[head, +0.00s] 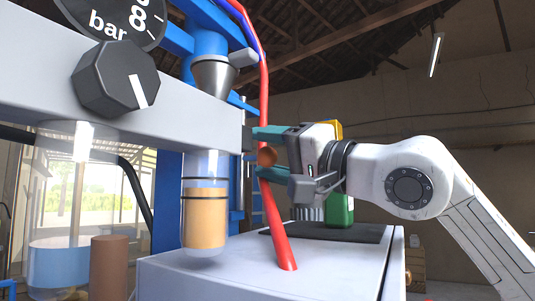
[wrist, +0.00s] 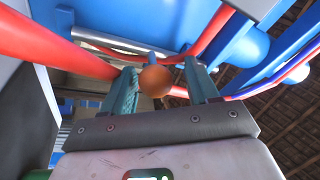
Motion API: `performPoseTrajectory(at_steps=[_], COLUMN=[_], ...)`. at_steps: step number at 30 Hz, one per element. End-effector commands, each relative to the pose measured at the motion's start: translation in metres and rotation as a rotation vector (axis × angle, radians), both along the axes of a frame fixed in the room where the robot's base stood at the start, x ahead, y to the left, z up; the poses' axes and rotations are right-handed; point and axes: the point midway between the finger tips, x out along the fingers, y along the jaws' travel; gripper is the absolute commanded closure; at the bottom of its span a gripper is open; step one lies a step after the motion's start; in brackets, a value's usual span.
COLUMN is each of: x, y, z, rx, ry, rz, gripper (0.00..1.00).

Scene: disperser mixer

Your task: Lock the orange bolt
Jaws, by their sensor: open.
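The orange bolt shows as a round orange-brown knob (head: 267,156) at the right end of the grey beam, close behind the red hose in the head view. It also shows in the wrist view (wrist: 155,81), between the two teal fingers. My gripper (head: 265,153) is open, with one finger above the knob and one below it in the head view. In the wrist view, a gap shows between the knob and my right finger; the left finger (wrist: 122,92) looks closer. I cannot tell whether it touches. The bolt's shaft is mostly hidden behind the knob.
A red hose (head: 275,220) runs down right beside my fingers to the white cabinet top (head: 230,265). A clear cylinder with orange liquid (head: 204,215) hangs to the left. A black knob (head: 116,78) sits on the grey beam (head: 190,110). A green object (head: 340,208) stands behind my wrist.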

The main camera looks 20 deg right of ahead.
Motion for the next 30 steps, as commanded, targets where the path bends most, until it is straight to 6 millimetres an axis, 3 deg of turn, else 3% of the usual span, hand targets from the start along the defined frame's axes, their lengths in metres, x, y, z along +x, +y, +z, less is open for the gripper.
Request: performPoseTrajectory(at_steps=[5,18,30], x=[-0.014,-0.080,-0.092], y=[-0.009,-0.045,-0.050], z=[-0.007,-0.023,-0.023], rx=[-0.001,0.000,0.001], ry=[-0.002,-0.002,-0.001], rz=[-0.002,-0.003,0.000], gripper=[0.41,0.41,0.41])
